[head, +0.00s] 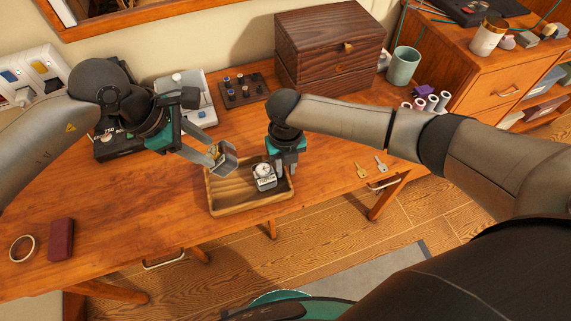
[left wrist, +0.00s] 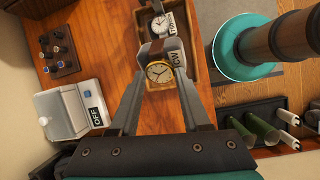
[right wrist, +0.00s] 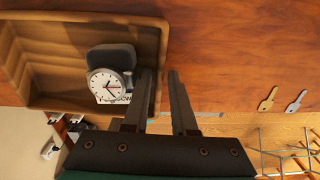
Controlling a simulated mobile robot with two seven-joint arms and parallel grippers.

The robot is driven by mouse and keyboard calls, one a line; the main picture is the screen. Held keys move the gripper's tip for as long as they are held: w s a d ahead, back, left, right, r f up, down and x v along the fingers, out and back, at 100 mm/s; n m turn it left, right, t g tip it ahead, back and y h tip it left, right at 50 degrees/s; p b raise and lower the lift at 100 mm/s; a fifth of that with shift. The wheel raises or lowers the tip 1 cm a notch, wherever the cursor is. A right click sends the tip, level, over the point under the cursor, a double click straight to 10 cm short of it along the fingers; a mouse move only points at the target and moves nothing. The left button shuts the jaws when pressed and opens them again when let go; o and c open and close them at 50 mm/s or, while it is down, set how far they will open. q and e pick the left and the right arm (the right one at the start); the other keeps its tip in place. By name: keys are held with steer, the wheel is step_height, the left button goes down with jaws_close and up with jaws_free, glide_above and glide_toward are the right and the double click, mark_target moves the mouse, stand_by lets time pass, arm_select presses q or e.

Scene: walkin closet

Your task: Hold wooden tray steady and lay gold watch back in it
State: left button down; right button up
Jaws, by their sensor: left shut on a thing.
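The wooden tray (head: 222,206) stands on the table near its front edge. My left gripper (head: 216,153) is shut on the gold watch (head: 222,157), above the tray's back left corner. In the left wrist view the gold watch (left wrist: 159,72) shows its cream face and grey cushion between the fingers. A silver watch with a white face (head: 264,172) sits in the tray's right half; it also shows in the right wrist view (right wrist: 104,84). My right gripper (right wrist: 162,76) is open at the tray's right wall, one finger inside and one outside, with a visible gap.
A dark wooden box (head: 330,48) and a small rack with knobs (head: 243,90) stand behind the tray. Two keys (head: 371,167) lie to the right. A maroon block (head: 61,239) and a tape roll (head: 23,248) lie at left, with clear tabletop between them and the tray.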

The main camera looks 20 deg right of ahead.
jaws_close()
stand_by(1.4)
